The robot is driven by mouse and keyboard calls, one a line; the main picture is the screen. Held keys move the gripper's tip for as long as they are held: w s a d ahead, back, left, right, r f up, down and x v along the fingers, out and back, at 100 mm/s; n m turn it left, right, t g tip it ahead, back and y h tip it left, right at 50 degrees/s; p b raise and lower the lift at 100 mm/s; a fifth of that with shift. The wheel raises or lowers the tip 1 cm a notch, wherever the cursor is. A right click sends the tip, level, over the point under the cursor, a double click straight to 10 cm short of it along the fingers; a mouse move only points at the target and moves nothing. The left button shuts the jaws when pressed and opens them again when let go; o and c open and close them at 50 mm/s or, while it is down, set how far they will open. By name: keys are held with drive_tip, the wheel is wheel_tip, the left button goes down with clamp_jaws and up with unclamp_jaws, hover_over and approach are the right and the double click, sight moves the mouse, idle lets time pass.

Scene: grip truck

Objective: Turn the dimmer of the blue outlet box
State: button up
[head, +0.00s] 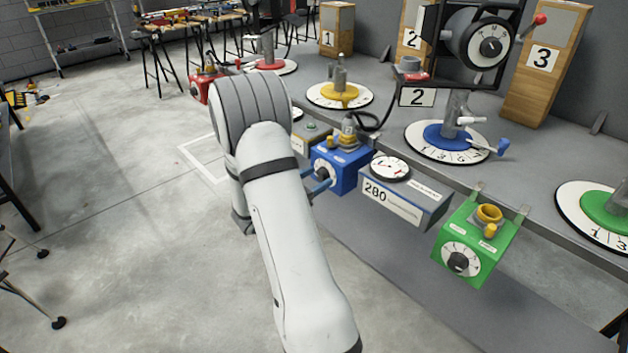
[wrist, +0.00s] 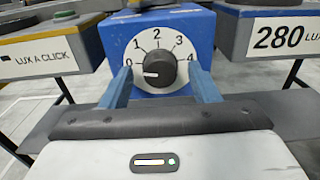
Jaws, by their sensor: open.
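The blue outlet box (head: 340,168) hangs at the front edge of the bench, partly hidden by my arm in the head view. In the wrist view the blue box (wrist: 188,22) faces me with its white dial marked 0 to 4. The black dimmer knob (wrist: 160,69) sits in the dial's middle, its white pointer aimed left, close to the 0. My gripper (wrist: 163,88) is open, with one blue finger on each side of the knob. The fingers appear apart from the knob; the exact depth gap is hard to tell.
A light meter reading 280 (head: 402,200) hangs just right of the blue box, and a green outlet box (head: 474,240) beyond it. A "LUX A CLICK" box (wrist: 45,55) is close on the left. The floor at left is open.

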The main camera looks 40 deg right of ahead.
drive_tip(key=shift+c, duration=0.2)
drive_tip(key=c, duration=0.9)
